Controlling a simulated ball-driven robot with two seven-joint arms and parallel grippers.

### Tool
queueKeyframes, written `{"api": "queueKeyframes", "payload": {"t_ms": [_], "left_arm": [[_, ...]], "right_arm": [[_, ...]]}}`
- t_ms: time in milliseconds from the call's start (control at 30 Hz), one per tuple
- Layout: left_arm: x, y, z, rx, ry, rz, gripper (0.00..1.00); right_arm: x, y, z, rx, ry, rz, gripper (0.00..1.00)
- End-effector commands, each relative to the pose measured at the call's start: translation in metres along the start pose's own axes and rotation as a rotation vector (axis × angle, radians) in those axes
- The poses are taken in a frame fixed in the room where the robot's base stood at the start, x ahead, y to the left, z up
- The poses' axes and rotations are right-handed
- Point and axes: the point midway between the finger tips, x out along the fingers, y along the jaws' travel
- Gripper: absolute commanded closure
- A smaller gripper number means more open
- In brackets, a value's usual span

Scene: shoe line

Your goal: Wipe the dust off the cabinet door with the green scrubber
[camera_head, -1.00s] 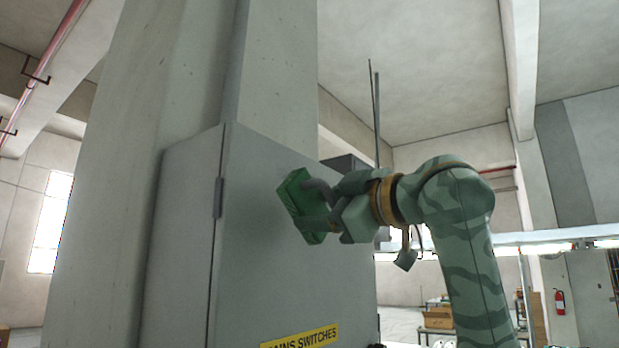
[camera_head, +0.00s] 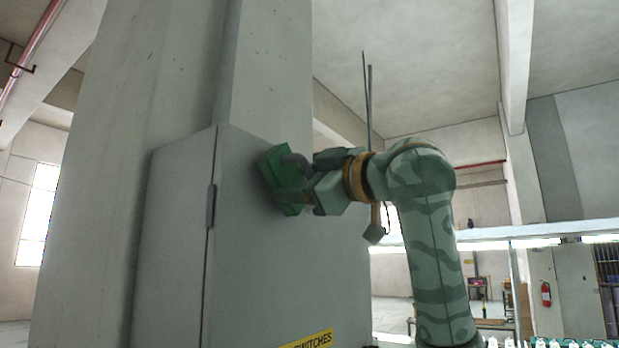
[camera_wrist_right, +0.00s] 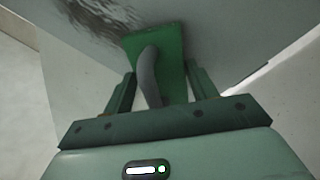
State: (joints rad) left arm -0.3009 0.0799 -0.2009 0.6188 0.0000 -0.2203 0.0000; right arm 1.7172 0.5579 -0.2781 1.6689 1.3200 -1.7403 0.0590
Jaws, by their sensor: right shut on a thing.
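The grey cabinet door (camera_head: 285,270) fills the middle of the head view, with a yellow label (camera_head: 312,340) low on it. My right gripper (camera_head: 298,180) is shut on the grey handle of the green scrubber (camera_head: 277,172). The scrubber is at the upper part of the door, its pad facing the door and seeming to touch it. In the right wrist view the green scrubber (camera_wrist_right: 172,50) sits between the fingers of my right gripper (camera_wrist_right: 152,90). A dark smudge of dust (camera_wrist_right: 95,18) shows on the door beside the pad. My left gripper is not in view.
The cabinet is fixed to a large concrete column (camera_head: 150,90). A conduit (camera_head: 370,110) rises behind the cabinet. Further back at the right are a lit rail (camera_head: 500,236), a fire extinguisher (camera_head: 546,293) and a bench with shoes (camera_head: 550,343).

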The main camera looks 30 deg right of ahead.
Motion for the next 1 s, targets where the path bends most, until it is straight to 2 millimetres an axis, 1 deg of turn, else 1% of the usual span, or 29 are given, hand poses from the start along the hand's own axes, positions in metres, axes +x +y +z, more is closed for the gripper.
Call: {"api": "queueKeyframes", "payload": {"t_ms": [567, 1000], "left_arm": [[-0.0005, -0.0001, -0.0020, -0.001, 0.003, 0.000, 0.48], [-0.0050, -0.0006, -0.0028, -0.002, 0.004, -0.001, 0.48]], "right_arm": [[0.0009, -0.0002, -0.0002, 0.000, 0.000, 0.000, 0.61], [0.0096, -0.0016, -0.0007, 0.001, 0.001, -0.001, 0.61]]}}
